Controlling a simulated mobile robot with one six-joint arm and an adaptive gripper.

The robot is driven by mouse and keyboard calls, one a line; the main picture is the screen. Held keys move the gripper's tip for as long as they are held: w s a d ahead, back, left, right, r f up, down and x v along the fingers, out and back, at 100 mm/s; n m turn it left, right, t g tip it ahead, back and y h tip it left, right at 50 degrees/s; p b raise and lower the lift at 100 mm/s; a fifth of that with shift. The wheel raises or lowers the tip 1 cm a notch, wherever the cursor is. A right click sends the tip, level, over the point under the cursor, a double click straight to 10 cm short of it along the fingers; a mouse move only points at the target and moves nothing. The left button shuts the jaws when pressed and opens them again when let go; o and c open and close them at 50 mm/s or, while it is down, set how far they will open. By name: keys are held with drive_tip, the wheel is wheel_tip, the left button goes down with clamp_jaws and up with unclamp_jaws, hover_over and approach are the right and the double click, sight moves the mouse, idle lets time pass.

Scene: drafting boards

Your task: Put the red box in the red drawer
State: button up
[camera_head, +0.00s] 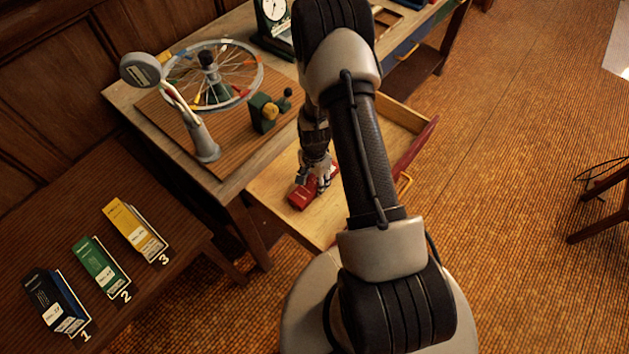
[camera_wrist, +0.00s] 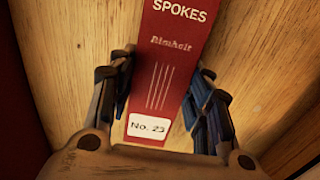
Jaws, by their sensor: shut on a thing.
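The red box (camera_wrist: 172,60) is labelled "SPOKES" and "No. 23" in the wrist view. In the head view the red box (camera_head: 301,196) is low inside the open red drawer (camera_head: 404,158), over its pale wooden floor. My gripper (camera_head: 318,176) is shut on the box, with a finger on each side of it; the gripper (camera_wrist: 165,105) also shows in the wrist view. I cannot tell whether the box touches the drawer floor. My arm hides part of the drawer's middle and front.
A bench (camera_head: 60,210) at left holds a black-and-blue box (camera_head: 52,300), a green box (camera_head: 98,262) and a yellow box (camera_head: 132,228) beside numbers 1 to 3. A spoked wheel (camera_head: 225,85), a lamp-like stand (camera_head: 203,140) and a clock (camera_head: 274,15) stand on the table above the drawer.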

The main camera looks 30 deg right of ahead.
drive_tip(key=shift+f, duration=0.1)
drive_tip(key=o, duration=1.3)
drive_tip(key=shift+o, duration=0.2)
